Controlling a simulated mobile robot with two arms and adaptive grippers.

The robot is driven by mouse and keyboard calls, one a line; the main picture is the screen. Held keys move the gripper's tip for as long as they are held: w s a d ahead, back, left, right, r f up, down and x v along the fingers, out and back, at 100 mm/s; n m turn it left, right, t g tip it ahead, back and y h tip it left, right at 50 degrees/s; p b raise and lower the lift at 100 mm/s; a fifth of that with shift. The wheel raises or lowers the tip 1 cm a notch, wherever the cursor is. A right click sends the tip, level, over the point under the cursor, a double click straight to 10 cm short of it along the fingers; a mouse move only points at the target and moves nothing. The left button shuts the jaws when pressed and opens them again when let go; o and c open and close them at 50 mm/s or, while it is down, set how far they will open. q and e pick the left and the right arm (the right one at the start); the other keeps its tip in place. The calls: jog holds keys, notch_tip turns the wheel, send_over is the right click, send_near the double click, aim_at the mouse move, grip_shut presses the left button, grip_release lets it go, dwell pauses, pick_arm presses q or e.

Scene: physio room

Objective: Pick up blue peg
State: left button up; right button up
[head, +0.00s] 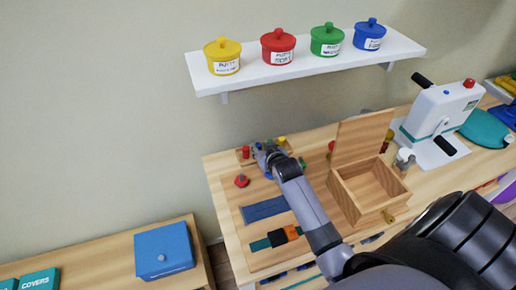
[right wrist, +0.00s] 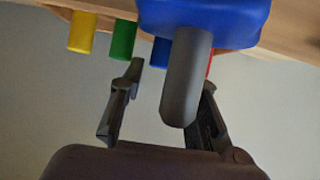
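In the right wrist view a small blue peg (right wrist: 160,52) stands in a row with a yellow peg (right wrist: 83,32), a green peg (right wrist: 122,40) and a partly hidden red peg. A larger blue piece with a grey stem (right wrist: 187,75) is nearer and partly covers the row. My right gripper (right wrist: 172,78) is open, its fingers on either side of the grey stem in the picture; I cannot tell whether they touch it. In the head view my right gripper (head: 266,152) is over the peg rack (head: 240,157) and hides much of it. My left gripper is not in view.
An open wooden box (head: 350,205) stands right of my arm on the table. A red piece (head: 241,181), a dark blue strip (head: 265,209) and a banded strap lie left of it. A white shelf (head: 310,65) with several putty pots hangs above.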

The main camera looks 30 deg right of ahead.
jog(key=shift+x, duration=1.1)
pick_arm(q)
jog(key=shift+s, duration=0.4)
pick_arm(e)
jog(key=shift+c, duration=0.4)
jog(key=c, duration=0.5)
jog(key=shift+c, duration=0.2)
